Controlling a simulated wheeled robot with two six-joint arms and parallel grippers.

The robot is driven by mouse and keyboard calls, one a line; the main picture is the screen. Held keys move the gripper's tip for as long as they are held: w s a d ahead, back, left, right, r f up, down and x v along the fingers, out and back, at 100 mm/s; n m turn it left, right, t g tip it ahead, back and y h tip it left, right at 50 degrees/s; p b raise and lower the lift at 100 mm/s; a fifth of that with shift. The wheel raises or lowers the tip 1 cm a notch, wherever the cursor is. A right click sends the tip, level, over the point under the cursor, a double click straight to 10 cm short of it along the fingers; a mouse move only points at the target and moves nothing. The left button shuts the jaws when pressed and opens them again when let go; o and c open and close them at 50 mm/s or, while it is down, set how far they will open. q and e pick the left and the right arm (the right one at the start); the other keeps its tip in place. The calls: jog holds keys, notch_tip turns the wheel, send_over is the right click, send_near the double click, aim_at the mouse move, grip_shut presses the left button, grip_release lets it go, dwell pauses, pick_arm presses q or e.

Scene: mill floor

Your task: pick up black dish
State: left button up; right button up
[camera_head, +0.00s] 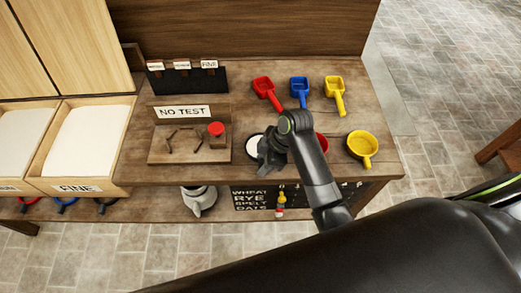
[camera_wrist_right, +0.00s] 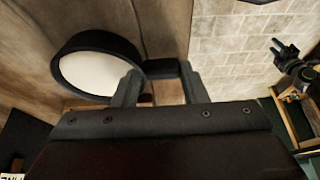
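The black dish (camera_head: 252,146) holds something white and stands on the wooden bench, partly hidden by my right gripper (camera_head: 268,155) in the head view. In the right wrist view the round black dish (camera_wrist_right: 84,46) is at the upper left, with its short black handle (camera_wrist_right: 161,67) pointing right. My right gripper (camera_wrist_right: 159,80) is open, with its two fingers apart and the handle showing in the gap between them. I cannot tell whether the fingers touch it. A dark jointed shape (camera_wrist_right: 291,63) at the right may be my left gripper; its fingers are too small to judge.
A yellow dish (camera_head: 362,144) stands to the right, and a red dish (camera_head: 322,143) is partly behind my arm. Red, blue and yellow scoops (camera_head: 334,94) lie at the back. A wooden board with a red knob (camera_head: 216,129) is to the left.

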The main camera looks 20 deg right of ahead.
jog(key=c, duration=0.5)
jog(key=shift+c, duration=0.2)
notch_tip(320, 180, up, 10)
jog(key=shift+p, duration=0.45)
